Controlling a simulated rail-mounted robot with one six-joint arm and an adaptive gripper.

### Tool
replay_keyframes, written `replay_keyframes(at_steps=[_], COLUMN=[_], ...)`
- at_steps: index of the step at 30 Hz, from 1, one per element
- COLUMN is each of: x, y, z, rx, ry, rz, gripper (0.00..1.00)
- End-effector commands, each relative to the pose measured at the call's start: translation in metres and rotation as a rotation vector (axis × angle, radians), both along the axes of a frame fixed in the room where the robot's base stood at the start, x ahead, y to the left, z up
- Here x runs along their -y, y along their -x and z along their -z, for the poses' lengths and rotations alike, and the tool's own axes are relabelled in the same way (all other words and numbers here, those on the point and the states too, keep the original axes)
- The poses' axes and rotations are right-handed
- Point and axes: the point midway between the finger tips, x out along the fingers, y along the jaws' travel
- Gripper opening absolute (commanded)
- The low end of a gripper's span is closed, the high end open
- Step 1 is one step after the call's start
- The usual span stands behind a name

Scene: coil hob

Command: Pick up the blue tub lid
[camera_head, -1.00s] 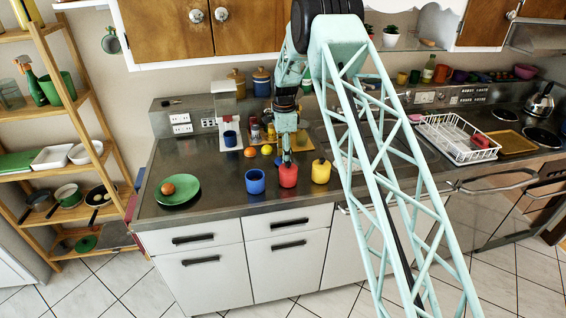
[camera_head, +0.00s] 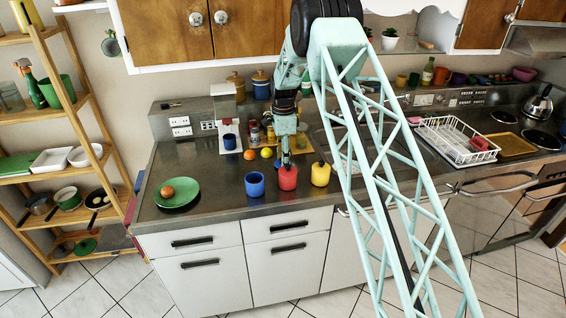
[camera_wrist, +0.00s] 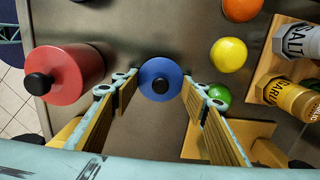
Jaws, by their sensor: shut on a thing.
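The blue tub lid (camera_wrist: 148,71) is a round blue disc with a black knob, seen from above in the wrist view. My gripper (camera_wrist: 160,84) is shut on it, with one finger at either side. How far the lid is from the counter is hard to tell. The blue tub (camera_head: 254,186) stands to the left of the red tub and appears open at the top.
The red tub with its black-knobbed lid is close beside my gripper in the wrist view (camera_wrist: 75,72). A yellow tub (camera_head: 320,176) stands right of it. An orange (camera_wrist: 240,8), a lemon (camera_wrist: 229,54), a green fruit (camera_wrist: 219,95) and spice jars (camera_wrist: 297,98) are close behind.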

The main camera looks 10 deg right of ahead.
Motion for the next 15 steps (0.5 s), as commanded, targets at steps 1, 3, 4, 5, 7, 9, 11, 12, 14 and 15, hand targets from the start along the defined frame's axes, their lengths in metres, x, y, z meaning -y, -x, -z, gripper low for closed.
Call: replay_keyframes(at_steps=[1, 3, 4, 5, 7, 9, 11, 12, 14, 15], x=[0.0, 0.0, 0.0, 0.0, 0.0, 0.0, 0.0, 0.0, 0.0, 0.0], y=[0.0, 0.0, -0.001, -0.001, -0.001, -0.001, -0.001, -0.001, -0.001, -0.001], z=[-0.002, -0.006, -0.008, -0.01, -0.017, -0.026, -0.034, -0.039, -0.047, -0.053], rx=[0.001, 0.001, 0.001, 0.002, 0.002, 0.003, 0.003, 0.003, 0.003, 0.003], ry=[0.0, 0.0, 0.0, 0.0, 0.0, 0.0, 0.0, 0.0, 0.0, 0.0], rz=[0.0, 0.0, 0.0, 0.0, 0.0, 0.0, 0.0, 0.0, 0.0, 0.0], gripper=[0.32, 0.32, 0.32, 0.32, 0.32, 0.32, 0.32, 0.32, 0.32, 0.32])
